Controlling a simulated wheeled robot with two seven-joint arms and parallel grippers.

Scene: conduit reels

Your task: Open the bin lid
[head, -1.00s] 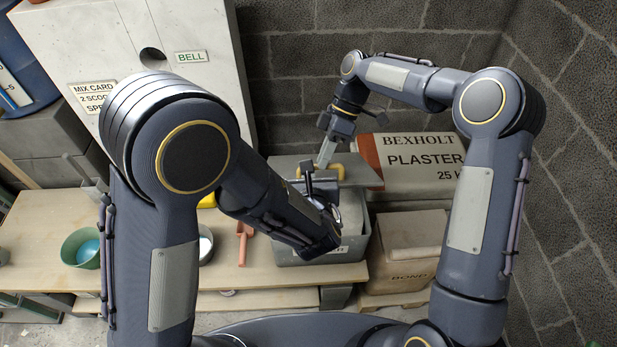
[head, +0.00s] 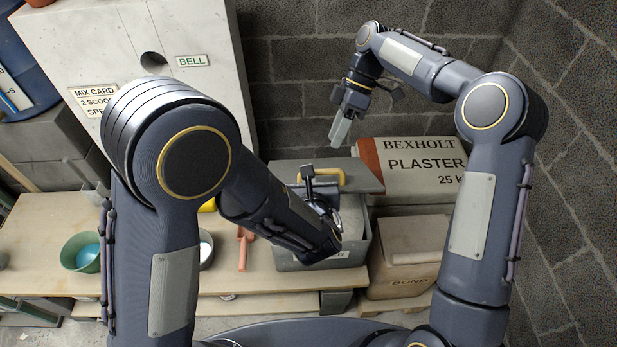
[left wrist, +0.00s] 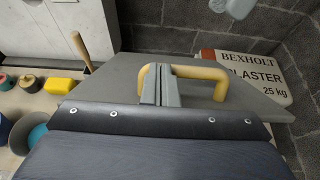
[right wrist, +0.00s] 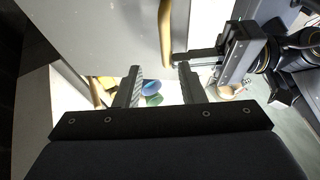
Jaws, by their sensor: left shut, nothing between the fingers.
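The grey bin (head: 355,246) stands on the low bench. Its flat grey lid (head: 362,178) lies across the back of its top and sticks out to the right past it. The lid's yellow handle (head: 330,175) also shows in the left wrist view (left wrist: 200,72). My left gripper (left wrist: 161,80) is shut and empty, its fingers just in front of the handle near its left end; whether they touch is unclear. My left arm hides part of the bin. My right gripper (head: 341,132) is raised above and behind the lid, open and empty in the right wrist view (right wrist: 160,75).
A plaster bag (head: 420,165) lies right of the lid, close to its edge. A tan box (head: 410,262) stands right of the bin. A green bowl (head: 80,252) and an orange-handled tool (head: 243,250) are on the bench to the left. A block wall closes off the back.

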